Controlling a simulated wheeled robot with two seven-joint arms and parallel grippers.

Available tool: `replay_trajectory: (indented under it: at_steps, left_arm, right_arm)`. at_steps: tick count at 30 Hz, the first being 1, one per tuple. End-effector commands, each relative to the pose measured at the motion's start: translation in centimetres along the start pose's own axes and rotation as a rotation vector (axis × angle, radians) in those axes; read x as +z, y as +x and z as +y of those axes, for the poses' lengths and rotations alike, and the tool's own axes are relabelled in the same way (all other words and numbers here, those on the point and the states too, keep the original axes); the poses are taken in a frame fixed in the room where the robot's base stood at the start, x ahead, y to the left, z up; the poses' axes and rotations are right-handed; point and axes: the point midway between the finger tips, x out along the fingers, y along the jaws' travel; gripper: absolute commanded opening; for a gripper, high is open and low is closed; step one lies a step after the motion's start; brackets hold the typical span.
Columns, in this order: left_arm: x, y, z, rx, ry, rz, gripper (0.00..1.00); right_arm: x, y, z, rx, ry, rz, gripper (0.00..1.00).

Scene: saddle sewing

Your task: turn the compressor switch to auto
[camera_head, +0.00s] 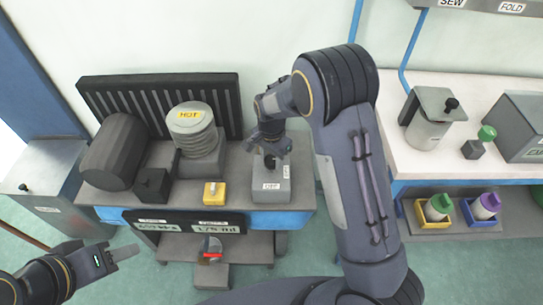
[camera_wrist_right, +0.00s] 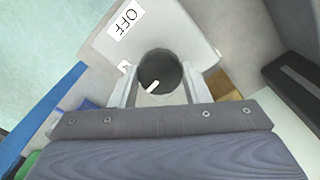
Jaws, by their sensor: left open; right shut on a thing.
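The compressor switch is a light grey box (camera_head: 270,188) with an OFF label, on the right end of the grey bench. Its round black knob (camera_wrist_right: 160,72) has a white pointer mark. In the right wrist view the OFF label (camera_wrist_right: 125,19) is at the upper left, and a second label (camera_wrist_right: 124,67), mostly hidden, is beside the left finger. The pointer mark lies on the lower left of the knob, nearer that second label. My right gripper (camera_head: 270,150) is shut on the knob, one finger on each side. My left gripper (camera_head: 128,252) is open and empty at the lower left.
A cylinder labelled HOT (camera_head: 188,118), a black motor-like drum (camera_head: 113,152) and a yellow button box (camera_head: 214,193) share the bench (camera_head: 190,196). A white table (camera_head: 455,165) stands at right. Floor is clear near my left gripper.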

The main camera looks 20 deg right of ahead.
Motion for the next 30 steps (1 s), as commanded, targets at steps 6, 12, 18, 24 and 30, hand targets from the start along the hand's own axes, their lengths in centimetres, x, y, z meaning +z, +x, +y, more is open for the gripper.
replay_trajectory:
  at_steps: [6, 12, 18, 24, 30]
  left_arm:
    - [-0.12, -0.25, 0.11, 0.0, 0.0, 0.0, 0.43]
    - [-0.15, -0.29, 0.13, 0.0, 0.0, 0.0, 0.43]
    - [-0.15, -0.3, 0.14, 0.0, 0.0, 0.0, 0.43]
    - [-0.15, -0.29, 0.13, 0.0, 0.0, 0.0, 0.43]
    - [-0.15, -0.29, 0.13, 0.0, 0.0, 0.0, 0.43]
  right_arm:
    - [-0.03, -0.1, -0.06, -0.002, 0.089, 0.001, 0.19]
    - [-0.06, -0.08, -0.06, -0.002, 0.125, 0.002, 0.19]
    - [-0.08, -0.07, -0.06, -0.003, 0.132, 0.002, 0.19]
    - [-0.08, -0.07, -0.06, -0.003, 0.133, 0.001, 0.19]
    - [-0.06, -0.05, -0.05, -0.002, 0.131, 0.001, 0.64]
